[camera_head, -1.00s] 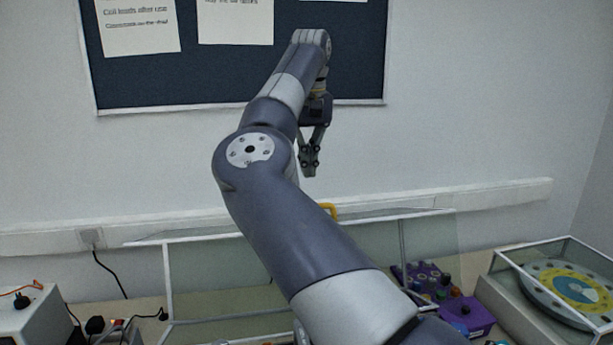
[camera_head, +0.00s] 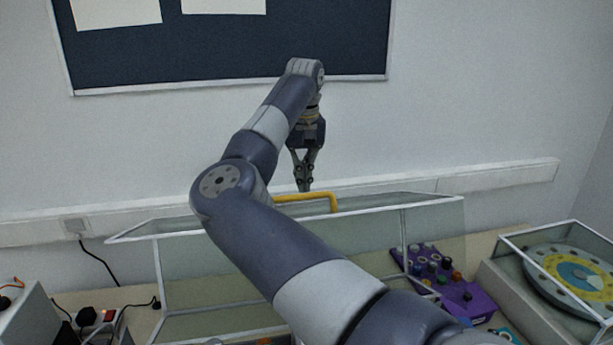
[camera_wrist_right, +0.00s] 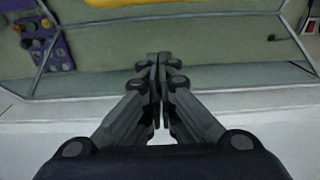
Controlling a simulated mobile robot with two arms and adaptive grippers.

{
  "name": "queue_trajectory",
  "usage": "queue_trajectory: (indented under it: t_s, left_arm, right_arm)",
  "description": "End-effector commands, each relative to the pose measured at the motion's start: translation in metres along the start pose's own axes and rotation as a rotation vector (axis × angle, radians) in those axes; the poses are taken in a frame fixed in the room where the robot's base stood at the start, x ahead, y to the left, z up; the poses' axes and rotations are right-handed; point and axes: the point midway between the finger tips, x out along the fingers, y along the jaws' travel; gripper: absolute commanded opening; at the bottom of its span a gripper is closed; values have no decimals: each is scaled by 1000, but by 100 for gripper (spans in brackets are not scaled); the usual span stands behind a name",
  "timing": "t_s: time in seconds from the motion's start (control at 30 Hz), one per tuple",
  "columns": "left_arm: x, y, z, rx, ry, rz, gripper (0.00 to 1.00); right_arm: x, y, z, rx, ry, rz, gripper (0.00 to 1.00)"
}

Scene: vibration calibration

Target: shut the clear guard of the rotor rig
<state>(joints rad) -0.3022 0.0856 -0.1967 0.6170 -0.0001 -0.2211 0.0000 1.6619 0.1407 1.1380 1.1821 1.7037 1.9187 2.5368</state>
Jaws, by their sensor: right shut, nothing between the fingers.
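The clear guard (camera_head: 434,228) has thin white frame edges and stands raised, its tall panes upright above the bench. A yellow handle (camera_head: 334,199) is on its upper edge, partly hidden by my right arm; it also shows at the top of the wrist view (camera_wrist_right: 130,4). My right gripper (camera_head: 304,188) points down, shut and empty, just beyond the handle on the wall side. In the wrist view its closed fingertips (camera_wrist_right: 158,58) are apart from the handle, over the guard's panes. The rotor inside is hidden by my arm. My left gripper is out of view.
A purple control box (camera_head: 463,294) with knobs stands right of the guard. Beyond it is a clear-covered case (camera_head: 497,272) with a yellow and blue disc. A pale box (camera_head: 28,318) and cables are at the left. The wall and trunking (camera_head: 510,176) lie close behind.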

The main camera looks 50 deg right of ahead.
Motion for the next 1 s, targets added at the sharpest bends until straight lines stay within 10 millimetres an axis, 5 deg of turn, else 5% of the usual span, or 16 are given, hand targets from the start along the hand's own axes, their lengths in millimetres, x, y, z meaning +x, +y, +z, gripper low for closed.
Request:
queue_trajectory:
  t_s: [0.4, 1.0]
  left_arm:
    - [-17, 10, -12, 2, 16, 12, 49]
    - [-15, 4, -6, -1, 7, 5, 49]
  right_arm:
    - [-16, 0, 33, 2, 2, 0, 0]
    - [-15, 2, 36, 0, 13, -1, 0]
